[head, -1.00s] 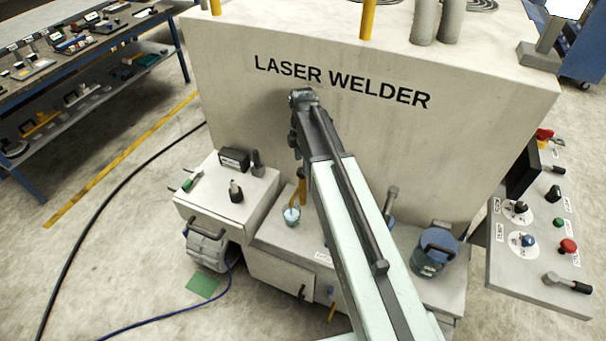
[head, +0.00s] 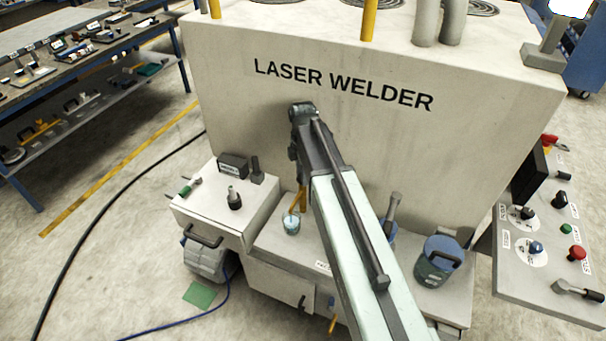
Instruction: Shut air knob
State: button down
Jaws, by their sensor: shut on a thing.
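My arm (head: 362,245) reaches up from the bottom edge across the front of the laser welder (head: 240,110). Its dark far joint (head: 302,108) shows just below the lettering. I cannot pick out the air knob for certain, and the labels are too small to read. A black knob (head: 235,200) stands on the left box.
Red buttons and a lever (head: 578,291) sit on the panel. A workbench (head: 60,60) and open floor lie to the left.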

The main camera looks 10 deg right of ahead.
jog(key=shift+s, duration=0.1)
jog(key=m, duration=1.1)
jog(key=shift+m, duration=0.3)
jog(key=m, duration=1.1)
jog(key=shift+m, duration=0.4)
jog(key=c, duration=0.9)
grip_release()
